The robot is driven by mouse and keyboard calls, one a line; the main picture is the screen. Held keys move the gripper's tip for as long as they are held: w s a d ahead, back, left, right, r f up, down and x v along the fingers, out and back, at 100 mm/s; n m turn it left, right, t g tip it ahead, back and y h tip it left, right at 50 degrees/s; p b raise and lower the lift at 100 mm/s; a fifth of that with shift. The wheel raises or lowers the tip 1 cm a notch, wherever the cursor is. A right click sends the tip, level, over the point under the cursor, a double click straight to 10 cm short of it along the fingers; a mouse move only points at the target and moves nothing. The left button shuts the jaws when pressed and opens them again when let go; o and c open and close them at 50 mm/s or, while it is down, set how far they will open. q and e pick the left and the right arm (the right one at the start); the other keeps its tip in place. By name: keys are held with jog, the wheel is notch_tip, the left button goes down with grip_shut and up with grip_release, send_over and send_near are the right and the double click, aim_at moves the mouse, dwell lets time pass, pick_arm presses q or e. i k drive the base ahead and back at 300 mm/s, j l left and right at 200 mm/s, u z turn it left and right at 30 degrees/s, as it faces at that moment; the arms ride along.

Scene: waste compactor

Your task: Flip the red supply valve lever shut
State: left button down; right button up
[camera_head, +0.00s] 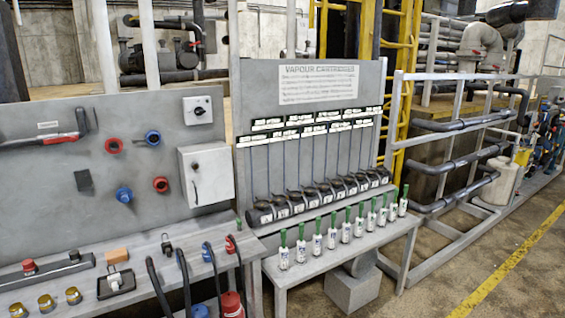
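I cannot pick out a clear red supply valve lever. Candidates in red are a round red fitting (113,145) and a lower red fitting (161,184) on the grey panel (60,185) at left. Whether any of these is the lever, I cannot tell. Neither of my grippers shows in the head view.
A grey bench (140,285) carries brass caps and an orange block. Black hoses hang over its right end. A vapour cartridge rack (300,125) stands right of it, with a low table (345,255) of green-topped bottles in front. The floor at right (440,290) is open.

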aim_at(72, 139)
jog(key=u, duration=1.6)
